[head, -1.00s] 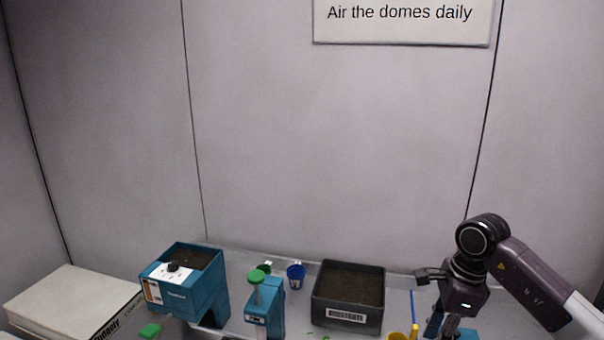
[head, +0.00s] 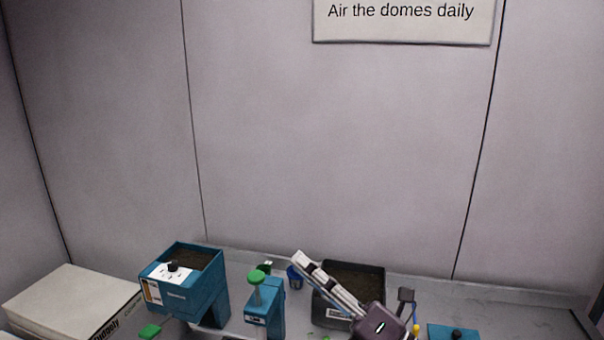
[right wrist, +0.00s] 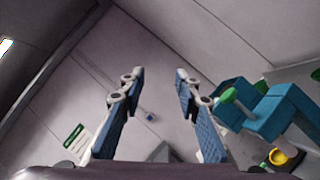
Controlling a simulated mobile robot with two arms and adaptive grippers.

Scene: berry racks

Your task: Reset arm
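My right gripper (head: 304,259) reaches up and left from the bottom right of the head view. Its pale fingers cross in front of the dark soil tray (head: 381,279), with the tips near the small blue cup (head: 293,280). In the right wrist view the gripper (right wrist: 160,78) has its two blue-padded fingers well apart, with nothing held between them. Part of the tray and of the cup is hidden behind the fingers. My left gripper is in neither view.
A teal soil-filled machine (head: 216,292) and a teal stand with a green knob (head: 264,323) are left of the gripper. A thick white book (head: 65,292) lies far left. A flat teal item (head: 452,331) lies right. The counter's far right looks clear.

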